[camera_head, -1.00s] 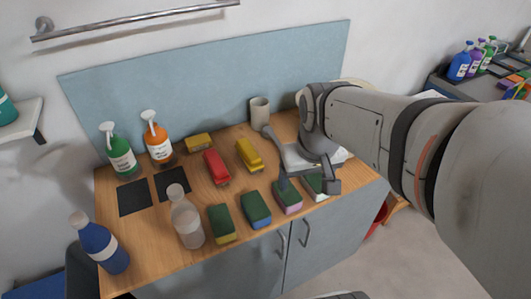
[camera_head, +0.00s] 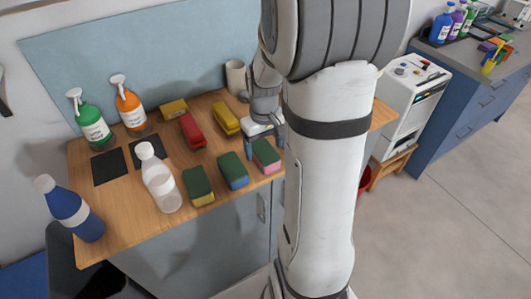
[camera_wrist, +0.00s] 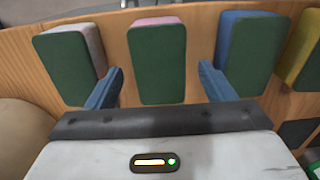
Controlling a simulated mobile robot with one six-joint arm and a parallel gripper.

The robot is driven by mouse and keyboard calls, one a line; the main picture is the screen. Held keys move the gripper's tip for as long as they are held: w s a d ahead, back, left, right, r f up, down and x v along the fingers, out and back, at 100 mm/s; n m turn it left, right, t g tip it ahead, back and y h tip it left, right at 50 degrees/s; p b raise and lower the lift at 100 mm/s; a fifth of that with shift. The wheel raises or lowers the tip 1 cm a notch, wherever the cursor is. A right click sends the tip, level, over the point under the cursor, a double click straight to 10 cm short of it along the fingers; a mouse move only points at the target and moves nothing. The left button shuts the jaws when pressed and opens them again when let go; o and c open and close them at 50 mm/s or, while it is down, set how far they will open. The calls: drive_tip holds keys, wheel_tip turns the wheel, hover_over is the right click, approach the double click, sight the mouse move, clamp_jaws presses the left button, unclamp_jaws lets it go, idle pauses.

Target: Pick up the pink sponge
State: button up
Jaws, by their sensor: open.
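The pink sponge (camera_head: 266,155) with a green top lies at the front edge of the wooden worktop, partly behind my arm in the head view. In the wrist view the pink sponge (camera_wrist: 157,62) is in the middle, its green face toward the camera and a pink edge at its far end. My gripper (camera_wrist: 161,72) is open and empty, with one blue-grey finger on each side of the sponge in the picture. I cannot tell its height above the sponge. My gripper (camera_head: 263,134) also shows close behind the sponge in the head view, partly hidden by my arm.
A blue sponge (camera_head: 232,171) and a yellow sponge (camera_head: 198,186), both green-topped, lie left of it. A pale sponge (camera_wrist: 76,62) is on its other side.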

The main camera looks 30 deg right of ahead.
sight(264, 150)
drive_tip(key=shift+s+f, duration=0.1)
drive_tip(key=shift+f, duration=1.45)
drive_tip(key=shift+c, duration=0.3)
drive_tip(key=c, duration=1)
drive_tip(key=shift+c, duration=0.2)
wheel_tip(264, 150, up, 10)
drive_tip(key=shift+r, duration=0.1)
drive_tip(key=o, duration=0.5)
drive_tip(key=shift+c, duration=0.2)
drive_tip(key=c, duration=0.3)
drive_tip(key=shift+c, duration=0.2)
